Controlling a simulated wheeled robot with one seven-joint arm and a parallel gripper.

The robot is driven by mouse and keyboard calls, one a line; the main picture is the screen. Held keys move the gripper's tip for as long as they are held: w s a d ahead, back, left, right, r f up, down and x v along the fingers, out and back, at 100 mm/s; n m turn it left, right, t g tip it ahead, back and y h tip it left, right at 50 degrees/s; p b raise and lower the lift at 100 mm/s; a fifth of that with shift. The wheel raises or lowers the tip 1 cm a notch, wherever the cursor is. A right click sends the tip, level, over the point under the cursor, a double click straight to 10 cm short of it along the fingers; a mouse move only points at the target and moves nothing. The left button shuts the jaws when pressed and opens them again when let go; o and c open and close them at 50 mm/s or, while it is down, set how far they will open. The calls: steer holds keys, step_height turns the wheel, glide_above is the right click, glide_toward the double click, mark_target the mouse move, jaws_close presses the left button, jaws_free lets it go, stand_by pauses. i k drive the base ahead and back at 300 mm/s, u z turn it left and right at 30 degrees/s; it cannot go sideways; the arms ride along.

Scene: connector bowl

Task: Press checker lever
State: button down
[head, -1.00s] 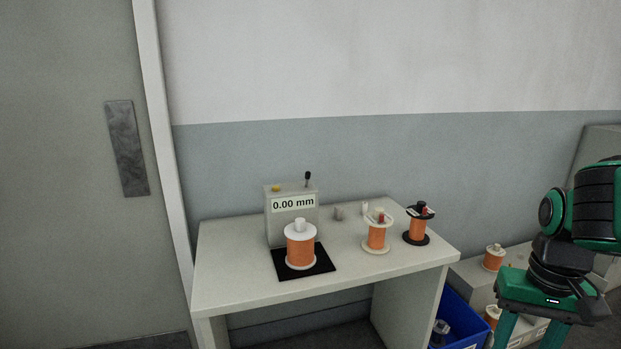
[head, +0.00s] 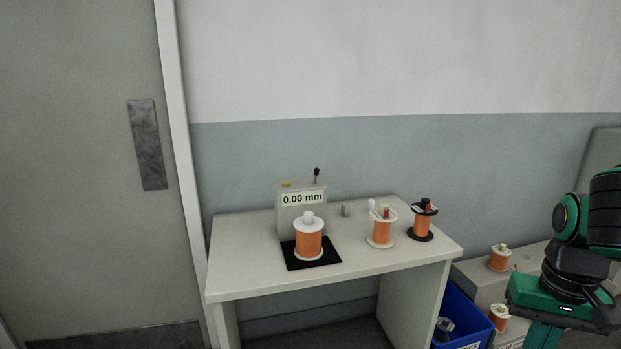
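The checker (head: 300,206) is a grey box at the back of the white table, with a display reading "0.00 mm". Its lever (head: 316,174) is a short dark stick with a black knob, standing up from the right of its top. A yellow button or lamp (head: 286,184) is on the left of its top. An orange spool with white flanges (head: 309,241) stands upright on a black mat (head: 326,260) in front of the checker. My gripper (head: 548,334) points down at the lower right, well away from the lever; its fingertips are cut off by the frame's bottom edge.
On the table (head: 240,276) stand a white-flanged orange spool (head: 381,229) and a black-flanged one (head: 422,221), right of the checker. A small grey block (head: 346,210) lies between. A blue bin (head: 460,312) and grey boxes with spools (head: 482,274) are at lower right. A door (head: 80,180) is left.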

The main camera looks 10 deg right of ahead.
mark_target(303, 195)
steer(key=k, duration=1.05)
steer(key=z, duration=0.3)
steer(key=i, duration=1.1)
steer(key=u, duration=0.4)
steer(key=i, duration=0.95)
steer(key=u, duration=0.65)
